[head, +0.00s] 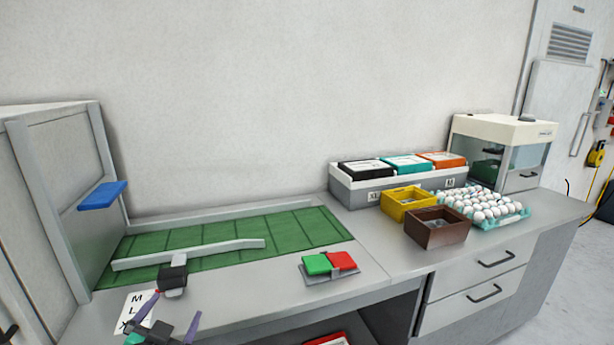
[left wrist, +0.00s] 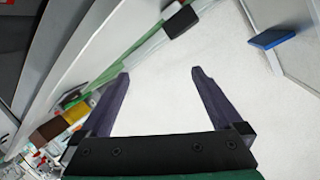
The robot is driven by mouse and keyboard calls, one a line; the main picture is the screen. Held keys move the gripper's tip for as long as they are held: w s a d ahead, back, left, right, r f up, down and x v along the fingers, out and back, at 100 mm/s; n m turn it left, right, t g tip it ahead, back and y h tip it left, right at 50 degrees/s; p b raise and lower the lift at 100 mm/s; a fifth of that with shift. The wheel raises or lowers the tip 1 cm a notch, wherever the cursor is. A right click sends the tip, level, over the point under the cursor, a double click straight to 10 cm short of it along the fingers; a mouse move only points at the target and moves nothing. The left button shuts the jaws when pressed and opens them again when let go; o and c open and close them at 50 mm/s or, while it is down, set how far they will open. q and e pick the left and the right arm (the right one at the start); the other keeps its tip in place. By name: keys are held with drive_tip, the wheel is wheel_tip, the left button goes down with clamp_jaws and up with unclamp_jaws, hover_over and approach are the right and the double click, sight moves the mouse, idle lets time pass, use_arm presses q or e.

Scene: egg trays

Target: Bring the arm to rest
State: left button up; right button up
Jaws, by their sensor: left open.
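My left gripper (head: 176,306) is low at the left of the head view, in front of the near edge of the worktop. Its two purple fingers are spread apart with nothing between them. The left wrist view shows the same open, empty jaws (left wrist: 160,73) against a pale wall. A card with letters (head: 136,311) lies on the worktop right beside the gripper and is partly covered by it. My right gripper is in neither view.
A black-headed fixture (head: 173,277) stands just behind the gripper. A blue plate (head: 102,195) juts from the left panel. Green and red pads (head: 330,264) sit to the right. Farther right are a yellow box (head: 408,203), a brown box (head: 437,230) and an egg tray (head: 508,219).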

use_arm(q)
drive_tip(key=s+d+f+n+g+h, duration=0.2)
drive_tip(key=s+d+f+g+h, duration=0.15)
drive_tip(key=s+f+g, duration=1.15)
drive_tip(key=s+f+t, duration=0.1)
drive_tip(key=s+f, duration=0.2)
drive_tip(key=f, duration=1.1)
drive_tip(key=s+f+t, duration=0.1)
drive_tip(key=s+f, duration=0.3)
drive_tip(key=f, duration=1)
drive_tip(key=s+a+f+y, duration=0.1)
drive_tip(key=s+a+f, duration=0.2)
drive_tip(key=s+f, duration=1)
drive_tip(key=s, duration=0.2)
drive_tip(key=shift+s+g+p, duration=0.3)
drive_tip(key=shift+g, duration=0.1)
